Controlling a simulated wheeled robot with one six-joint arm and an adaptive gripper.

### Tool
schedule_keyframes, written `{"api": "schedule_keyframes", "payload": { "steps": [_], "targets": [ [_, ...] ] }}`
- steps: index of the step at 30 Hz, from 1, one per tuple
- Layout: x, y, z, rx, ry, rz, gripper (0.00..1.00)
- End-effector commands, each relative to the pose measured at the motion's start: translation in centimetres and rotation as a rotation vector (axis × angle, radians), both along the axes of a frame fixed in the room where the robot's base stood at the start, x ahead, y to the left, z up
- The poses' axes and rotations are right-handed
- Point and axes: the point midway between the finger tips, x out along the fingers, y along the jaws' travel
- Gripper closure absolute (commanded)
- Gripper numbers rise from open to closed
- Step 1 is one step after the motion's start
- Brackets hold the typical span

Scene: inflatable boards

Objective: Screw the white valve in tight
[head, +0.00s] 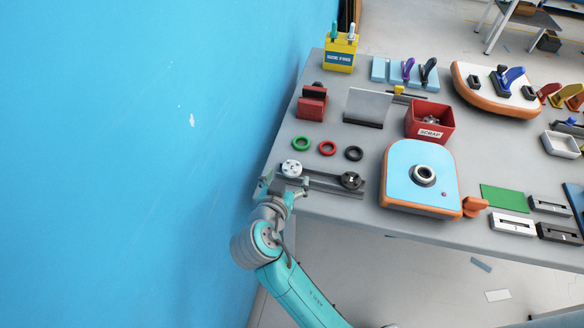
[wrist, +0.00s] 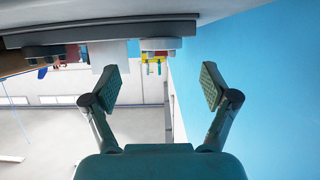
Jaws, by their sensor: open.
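The white valve (head: 291,168) is a round white disc with dark marks, seated at the left end of a dark rack (head: 322,184) near the table's front left corner. A pale disc (wrist: 160,43) in the wrist view is probably the same valve, seen upside down. My gripper (head: 286,184) is open and empty just in front of the valve. The wrist view shows its two pads (wrist: 161,86) wide apart with nothing between. A black valve (head: 351,180) sits at the rack's right end. A blue-topped inflatable board (head: 408,160) lies to the right, with a dark-centred round socket (head: 424,175).
Green, red and black rings (head: 327,148) lie behind the rack. Farther back are a red block (head: 312,102), a grey upright plate (head: 368,106), a red scrap bin (head: 430,122) and a yellow holder (head: 341,53). A blue wall (head: 150,150) stands close on the left.

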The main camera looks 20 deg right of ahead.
Motion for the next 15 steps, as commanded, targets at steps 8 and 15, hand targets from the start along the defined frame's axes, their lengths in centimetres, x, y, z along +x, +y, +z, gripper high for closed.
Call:
{"api": "schedule_keyframes", "payload": {
  "steps": [8, 15],
  "targets": [
    [2.2, -1.5, -1.1, 0.000, 0.000, -0.002, 0.15],
    [4.0, -2.8, -2.1, 0.000, 0.000, 0.000, 0.15]
  ]
}}
